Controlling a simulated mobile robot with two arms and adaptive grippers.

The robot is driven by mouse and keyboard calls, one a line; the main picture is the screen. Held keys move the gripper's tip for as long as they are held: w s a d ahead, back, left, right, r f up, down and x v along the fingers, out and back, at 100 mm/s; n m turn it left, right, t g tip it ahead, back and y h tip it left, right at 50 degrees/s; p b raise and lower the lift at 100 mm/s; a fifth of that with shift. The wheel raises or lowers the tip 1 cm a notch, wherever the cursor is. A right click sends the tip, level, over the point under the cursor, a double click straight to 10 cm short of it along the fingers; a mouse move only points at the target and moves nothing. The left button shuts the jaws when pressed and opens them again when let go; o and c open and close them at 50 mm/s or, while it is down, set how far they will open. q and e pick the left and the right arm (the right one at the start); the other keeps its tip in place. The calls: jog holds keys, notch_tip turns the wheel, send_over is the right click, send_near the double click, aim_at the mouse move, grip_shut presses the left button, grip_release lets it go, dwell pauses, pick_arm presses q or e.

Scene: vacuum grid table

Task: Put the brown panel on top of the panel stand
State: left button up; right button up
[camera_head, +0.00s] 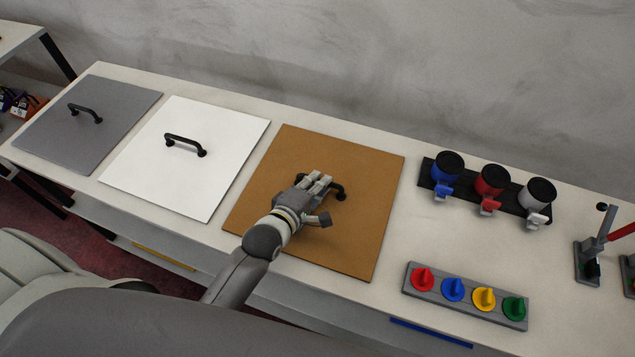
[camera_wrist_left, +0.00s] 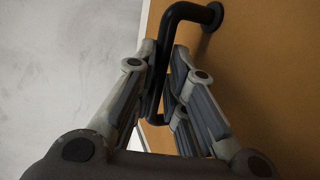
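The brown panel (camera_head: 362,237) lies flat on the table, right of the other panels. Its black handle (camera_head: 338,190) stands near its middle. My left gripper (camera_head: 317,198) is over the panel at this handle, partly hiding it. In the left wrist view, the handle (camera_wrist_left: 190,12) runs between my left gripper's (camera_wrist_left: 162,58) fingers, which close in on both sides of it. Their tips are partly hidden by the handle. I see no separate panel stand that I can make out. My right gripper is not in view.
A white panel (camera_head: 190,180) and a grey panel (camera_head: 75,140) with black handles lie to the left on the table (camera_head: 390,300). A rack of cups (camera_head: 487,190) and a strip of coloured knobs (camera_head: 467,294) are close on the right. A grey wall (camera_head: 400,70) stands behind.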

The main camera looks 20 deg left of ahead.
pick_arm(q)
jog(key=o, duration=0.4)
jog(key=shift+c, duration=0.2)
jog(key=shift+r, duration=0.2)
jog(key=shift+s, duration=0.35)
jog(key=b+v, duration=0.1)
jog(key=v, duration=0.9)
jog(key=shift+a, duration=0.1)
jog(key=shift+s+a+r, duration=0.15)
jog(key=shift+s+r, duration=0.15)
jog(key=shift+s, duration=0.3)
jog(key=shift+f, duration=0.1)
